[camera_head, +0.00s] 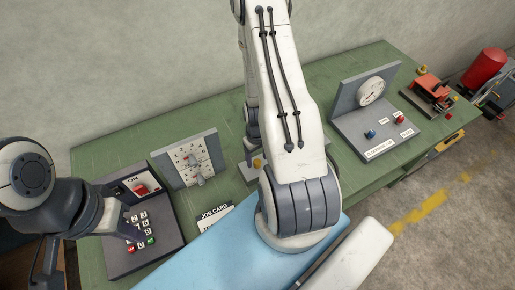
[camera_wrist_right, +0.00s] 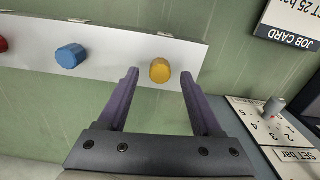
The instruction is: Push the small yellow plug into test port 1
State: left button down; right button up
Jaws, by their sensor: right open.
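The small yellow plug (camera_wrist_right: 160,70) stands in a pale strip-shaped holder (camera_wrist_right: 110,45) in the right wrist view. My right gripper (camera_wrist_right: 158,80) is open, with the plug between its purple fingers near the tips, apparently not gripped. In the head view the yellow plug (camera_head: 258,163) shows beside my right arm, which hides the right gripper and part of the holder. My left gripper (camera_head: 122,226) is over the keypad box at the left; its jaw opening is unclear. I cannot make out test port 1 in either view.
A blue plug (camera_wrist_right: 70,56) and a red plug (camera_wrist_right: 2,44) share the holder. A red vehicle-like object (camera_head: 430,90) is at the right end.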

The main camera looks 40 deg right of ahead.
aim_at(257, 161)
notch_tip(257, 161, up, 8)
jog(key=b, duration=0.1)
jog(key=shift+r, duration=0.2)
dwell(0.8)
jog(key=w+a+r+n+b, duration=0.1)
jog(key=a+r+n+b, duration=0.15)
jog(key=a, duration=0.55)
jog(key=a+r+n+b, duration=0.2)
jog(key=a+r, duration=0.2)
jog(key=a, duration=0.4)
jog(key=s+a+r+n+y+b, duration=0.1)
jog(key=s+a+r+n+b, duration=0.2)
jog(key=s+a, duration=0.8)
notch_tip(257, 161, up, 2)
jog(key=shift+s+a+r+n+b, duration=0.1)
jog(key=shift+s+a+n+b, duration=0.25)
jog(key=shift+s+n, duration=0.4)
